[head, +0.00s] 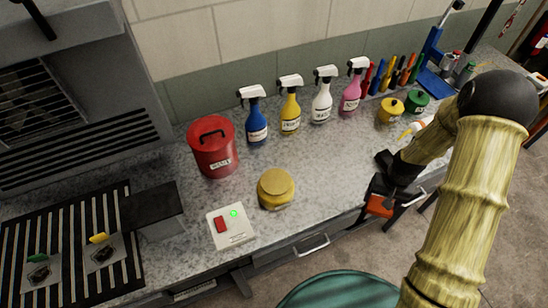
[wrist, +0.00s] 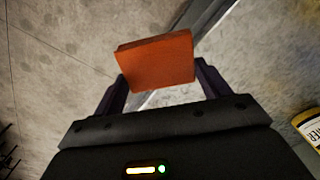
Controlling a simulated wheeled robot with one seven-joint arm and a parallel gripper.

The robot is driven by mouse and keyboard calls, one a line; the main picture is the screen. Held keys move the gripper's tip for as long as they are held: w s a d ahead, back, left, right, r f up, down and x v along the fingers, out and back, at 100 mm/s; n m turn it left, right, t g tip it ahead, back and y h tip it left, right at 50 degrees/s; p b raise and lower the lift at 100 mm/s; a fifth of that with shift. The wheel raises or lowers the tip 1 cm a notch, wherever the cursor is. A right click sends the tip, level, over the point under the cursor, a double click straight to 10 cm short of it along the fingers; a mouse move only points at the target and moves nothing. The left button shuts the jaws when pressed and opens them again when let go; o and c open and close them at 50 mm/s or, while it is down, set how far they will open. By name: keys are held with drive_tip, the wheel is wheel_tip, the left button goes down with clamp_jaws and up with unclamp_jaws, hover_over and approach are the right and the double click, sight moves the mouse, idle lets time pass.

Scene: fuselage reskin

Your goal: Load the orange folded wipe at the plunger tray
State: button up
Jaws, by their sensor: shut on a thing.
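The orange folded wipe (head: 379,207) is a flat, square orange block. My gripper (head: 381,203) is shut on it at the front edge of the counter, right of centre in the head view. In the wrist view the wipe (wrist: 155,61) sits between the two dark fingers, slightly tilted. A squat yellow can (head: 276,188) with a round, dish-like top stands on the counter, left of my gripper and well apart from it. This top looks like the plunger tray. Nothing is seen lying on it.
A red lidded waste can (head: 213,147) stands behind the yellow can. A white box (head: 231,226) with a red switch and lit green light is in front-left. Several spray bottles (head: 290,105) line the back wall. The counter (head: 325,170) between my gripper and the yellow can is clear.

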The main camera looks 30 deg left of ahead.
sight(388, 212)
drive_tip(key=shift+m, duration=0.7)
drive_tip(key=d+f+b, duration=0.1)
drive_tip(key=f, duration=0.1)
drive_tip(key=d+f+b, duration=0.1)
drive_tip(key=f, duration=0.1)
drive_tip(key=d+f+b, duration=0.1)
drive_tip(key=d+f, duration=0.1)
drive_tip(key=shift+w+f, duration=0.15)
drive_tip(key=shift+f, duration=0.05)
wheel_tip(388, 212, down, 6)
drive_tip(key=d+b, duration=0.1)
drive_tip(key=b, duration=0.4)
drive_tip(key=shift+f+b, duration=0.25)
drive_tip(key=shift+b, duration=0.15)
drive_tip(key=shift+w, duration=0.1)
